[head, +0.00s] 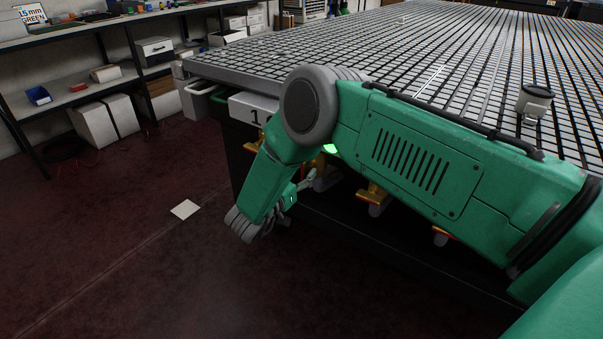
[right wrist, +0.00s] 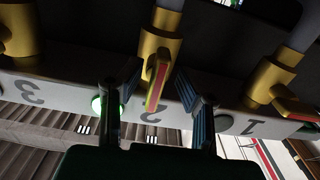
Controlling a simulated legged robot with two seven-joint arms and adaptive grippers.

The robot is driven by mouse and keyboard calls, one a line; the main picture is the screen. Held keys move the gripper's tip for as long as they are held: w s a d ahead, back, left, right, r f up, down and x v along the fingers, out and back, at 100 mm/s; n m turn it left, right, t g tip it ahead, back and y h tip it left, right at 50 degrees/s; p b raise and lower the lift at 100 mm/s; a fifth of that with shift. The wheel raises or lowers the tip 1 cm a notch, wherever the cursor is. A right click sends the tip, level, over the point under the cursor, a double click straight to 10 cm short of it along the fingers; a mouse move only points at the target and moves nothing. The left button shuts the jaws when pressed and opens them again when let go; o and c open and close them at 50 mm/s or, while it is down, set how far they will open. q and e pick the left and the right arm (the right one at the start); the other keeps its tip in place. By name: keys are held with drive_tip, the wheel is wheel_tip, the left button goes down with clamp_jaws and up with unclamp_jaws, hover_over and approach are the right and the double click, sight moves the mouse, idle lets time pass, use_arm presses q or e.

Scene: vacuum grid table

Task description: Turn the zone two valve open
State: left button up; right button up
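The zone two valve (right wrist: 157,45) is a brass body on a grey pipe, above the number 2 on a white strip in the right wrist view. Its red handle with yellow edges (right wrist: 157,84) lies between the two fingers of my right gripper (right wrist: 158,92). Gaps show on both sides of the handle, so the fingers are open around it and not gripping. In the head view my right gripper (head: 308,181) is under the table edge, and my arm hides much of this valve. My left gripper is not seen.
The neighbouring valve 1 (right wrist: 278,78) and valve 3 (right wrist: 18,35) stand on either side. A green light (right wrist: 97,104) glows on the strip between 2 and 3. The grid table (head: 430,60) overhangs the valves. Open floor (head: 120,255) lies to the left.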

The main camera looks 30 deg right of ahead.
drive_tip(key=v, duration=1.2)
drive_tip(key=shift+w+f, duration=0.1)
